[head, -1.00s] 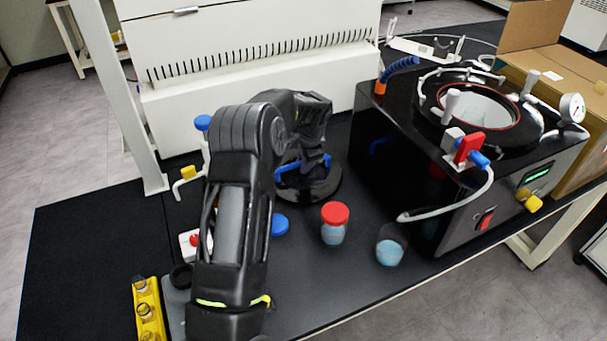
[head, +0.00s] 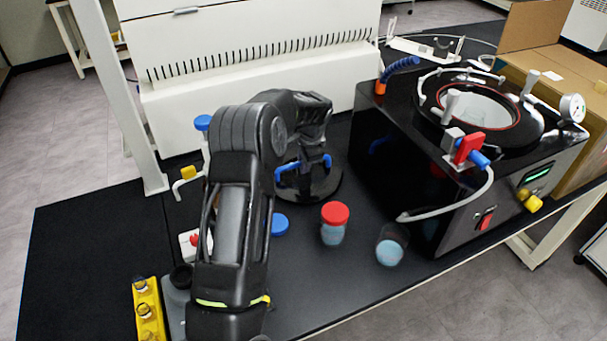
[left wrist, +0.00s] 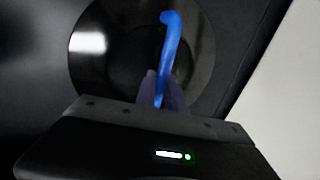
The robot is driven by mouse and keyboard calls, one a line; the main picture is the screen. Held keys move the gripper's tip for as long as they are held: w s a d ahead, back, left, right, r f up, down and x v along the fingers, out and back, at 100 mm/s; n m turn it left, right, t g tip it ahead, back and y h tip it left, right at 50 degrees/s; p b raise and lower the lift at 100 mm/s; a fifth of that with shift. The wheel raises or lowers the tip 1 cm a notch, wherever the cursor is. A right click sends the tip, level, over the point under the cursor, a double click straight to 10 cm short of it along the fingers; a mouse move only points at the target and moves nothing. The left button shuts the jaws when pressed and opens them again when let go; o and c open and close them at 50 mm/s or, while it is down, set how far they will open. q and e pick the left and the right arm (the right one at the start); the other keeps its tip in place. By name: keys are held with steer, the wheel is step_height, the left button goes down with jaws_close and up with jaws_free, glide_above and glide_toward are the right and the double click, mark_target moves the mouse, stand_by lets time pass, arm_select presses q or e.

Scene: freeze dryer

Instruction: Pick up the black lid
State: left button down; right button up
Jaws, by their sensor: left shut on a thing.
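The black lid (head: 318,192) is a glossy dark disc with a blue handle (head: 296,164) on top, on the black table between the white cabinet and the freeze dryer. My left gripper (head: 303,160) is above the lid and shut on its blue handle. In the left wrist view the lid (left wrist: 90,70) shows as a round shiny disc, with the blue handle (left wrist: 168,50) between the fingers (left wrist: 155,92). I cannot tell whether the lid touches the table. My right gripper is not in view.
The black freeze dryer (head: 400,205) stands right of the lid, its round chamber (head: 478,108) open on top. A red-capped jar (head: 334,222), a container of blue contents (head: 390,247) and a blue cap (head: 280,224) are in front. A yellow rack (head: 148,312) is at front left.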

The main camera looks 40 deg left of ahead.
arm_select(q)
steer(key=shift+r+p, duration=0.45)
steer(key=shift+r, duration=0.2)
step_height(320, 180, up, 9)
steer(key=p, duration=0.5)
steer(key=shift+f, duration=0.1)
